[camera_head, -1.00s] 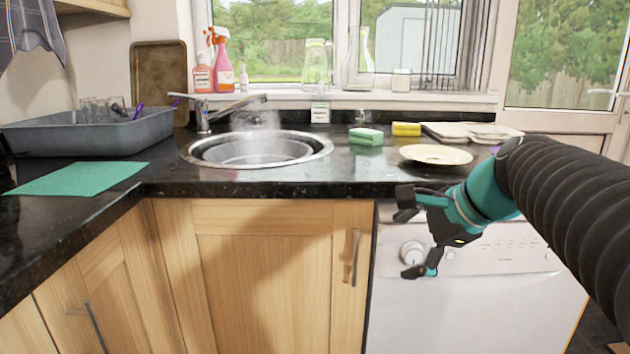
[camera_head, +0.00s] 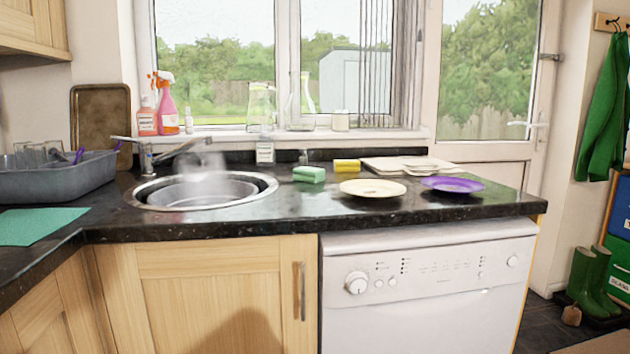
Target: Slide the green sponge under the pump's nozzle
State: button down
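The green sponge (camera_head: 309,174) lies on the dark counter to the right of the sink. A small upright fitting (camera_head: 304,157) stands right behind it and may be the pump; its nozzle is too small to make out. A labelled bottle (camera_head: 265,151) stands further left, behind the sink's right edge. I cannot tell for sure which of these two is the pump. My gripper and arm are out of view.
The steaming sink (camera_head: 205,190) is left of the sponge. A yellow sponge (camera_head: 347,166), a cream plate (camera_head: 372,189) and a purple plate (camera_head: 452,184) are to its right. The counter (camera_head: 300,208) in front is bare. A dishwasher (camera_head: 430,285) is below.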

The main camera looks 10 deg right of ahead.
aim_at(303, 175)
jog(key=u, duration=0.05)
jog(key=k, duration=1.2)
jog(key=u, duration=0.75)
jog(key=i, duration=1.35)
jog(key=z, duration=0.6)
jog(key=i, duration=0.55)
jog(key=z, duration=0.55)
